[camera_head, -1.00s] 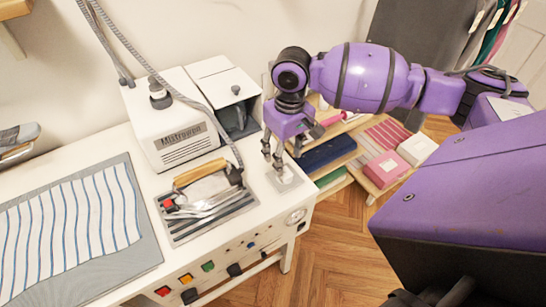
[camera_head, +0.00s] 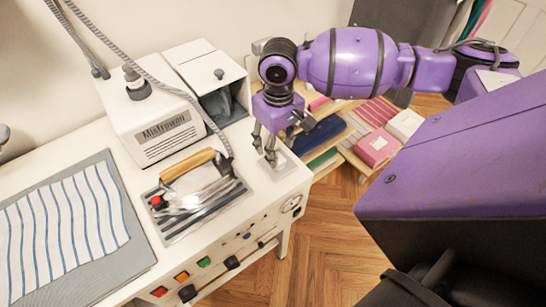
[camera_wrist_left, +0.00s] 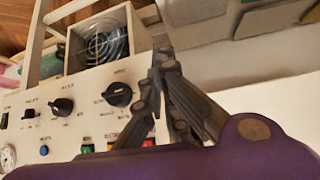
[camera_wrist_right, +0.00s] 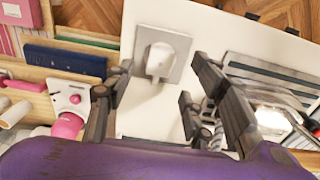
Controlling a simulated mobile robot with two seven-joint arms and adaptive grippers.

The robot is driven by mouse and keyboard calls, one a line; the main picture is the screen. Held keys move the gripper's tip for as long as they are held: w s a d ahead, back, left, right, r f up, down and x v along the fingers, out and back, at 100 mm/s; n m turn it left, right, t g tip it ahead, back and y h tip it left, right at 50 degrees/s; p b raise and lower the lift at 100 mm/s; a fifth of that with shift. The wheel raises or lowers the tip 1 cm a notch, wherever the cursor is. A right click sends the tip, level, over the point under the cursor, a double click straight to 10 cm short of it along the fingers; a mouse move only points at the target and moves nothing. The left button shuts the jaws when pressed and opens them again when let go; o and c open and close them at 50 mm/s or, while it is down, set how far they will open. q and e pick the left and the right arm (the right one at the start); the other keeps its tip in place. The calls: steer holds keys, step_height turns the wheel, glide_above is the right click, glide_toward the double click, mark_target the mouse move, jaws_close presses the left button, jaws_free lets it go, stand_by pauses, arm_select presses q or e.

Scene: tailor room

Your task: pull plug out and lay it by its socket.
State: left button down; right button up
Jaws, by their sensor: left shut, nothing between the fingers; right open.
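A white plug (camera_wrist_right: 160,59) sits on a square grey socket plate (camera_wrist_right: 146,42) at the table's corner. The plate also shows in the head view (camera_head: 286,164), where the fingers partly hide the plug. My right gripper (camera_wrist_right: 160,72) is open, with its fingers on either side in the right wrist view and the plug just beyond and between them. It points down over the plate in the head view (camera_head: 264,147). My left gripper (camera_wrist_left: 163,58) is shut and empty, beside a control panel in the left wrist view; it is outside the head view.
A steam iron (camera_head: 196,185) rests on its grille left of the socket. Behind it stands a white Mistrowan box (camera_head: 150,120) with a grey hose. Striped cloth (camera_head: 65,220) lies at left. Shelves with boxes (camera_head: 378,147) stand right of the table.

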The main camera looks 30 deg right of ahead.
mark_target(277, 158)
step_height(277, 158, down, 2)
steer(key=shift+s, duration=0.1)
arm_select(q)
steer(key=shift+w+f, duration=0.1)
steer(key=shift+f, duration=0.05)
arm_select(e)
steer(key=shift+f, duration=1.3)
arm_select(q)
steer(key=shift+s+a+f, duration=0.1)
steer(key=shift+s+a, duration=0.1)
steer(key=shift+s, duration=0.15)
arm_select(e)
steer(key=shift+r, duration=0.1)
steer(key=shift+p, duration=0.4)
arm_select(q)
steer(key=shift+w+d+r, duration=0.25)
steer(key=shift+w+r, duration=0.4)
steer(key=shift+w, duration=0.2)
steer(key=shift+s+a+r, duration=0.1)
steer(key=shift+s+a, duration=0.05)
steer(key=shift+a, duration=0.1)
steer(key=shift+r, duration=0.2)
